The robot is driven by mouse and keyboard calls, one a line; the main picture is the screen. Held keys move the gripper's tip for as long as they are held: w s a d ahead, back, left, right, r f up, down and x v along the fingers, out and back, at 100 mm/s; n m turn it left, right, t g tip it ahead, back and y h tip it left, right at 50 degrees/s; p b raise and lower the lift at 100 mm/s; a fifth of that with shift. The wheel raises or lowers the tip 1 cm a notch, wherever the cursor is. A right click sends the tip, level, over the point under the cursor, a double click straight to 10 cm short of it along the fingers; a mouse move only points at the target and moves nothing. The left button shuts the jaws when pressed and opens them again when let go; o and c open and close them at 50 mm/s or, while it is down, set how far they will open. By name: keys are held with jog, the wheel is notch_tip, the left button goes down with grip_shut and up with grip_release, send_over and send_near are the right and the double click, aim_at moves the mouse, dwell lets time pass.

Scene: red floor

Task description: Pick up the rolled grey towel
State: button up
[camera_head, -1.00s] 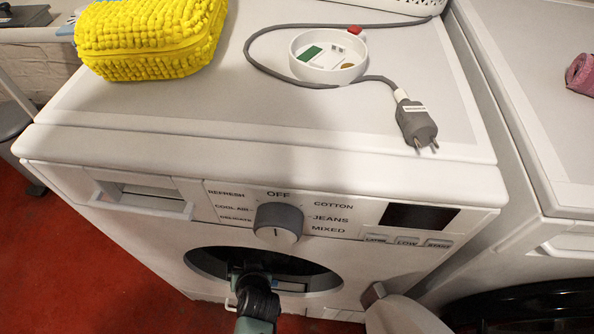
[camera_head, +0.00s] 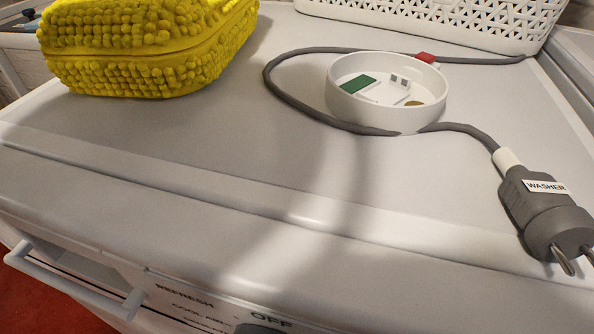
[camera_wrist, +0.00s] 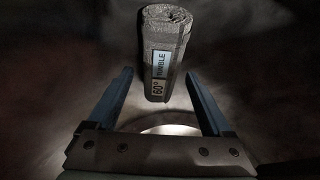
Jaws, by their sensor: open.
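The rolled grey towel (camera_wrist: 167,35) shows in the wrist view, above centre, with its rolled end at the top. It bears a pale label reading "TUMBLE" and "60°". My gripper (camera_wrist: 158,82) is open, with its two dark fingers spread apart to the left and right. The towel is ahead of the fingertips, roughly in line with the gap, and nothing is held. The surroundings there are dark and blurred. The head view shows neither the towel nor my gripper.
In the head view, the washer top (camera_head: 250,170) holds a yellow knobbly bag (camera_head: 140,50), a white round dish (camera_head: 345,95) and a grey plug (camera_head: 548,215) with its cable. A white basket (camera_head: 430,18) stands behind. A drawer handle (camera_head: 70,285) juts out at front left.

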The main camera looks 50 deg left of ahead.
jog(key=b+x, duration=0.1)
jog(key=x, duration=0.2)
jog(key=shift+f+b, duration=0.15)
jog(key=shift+b, duration=0.25)
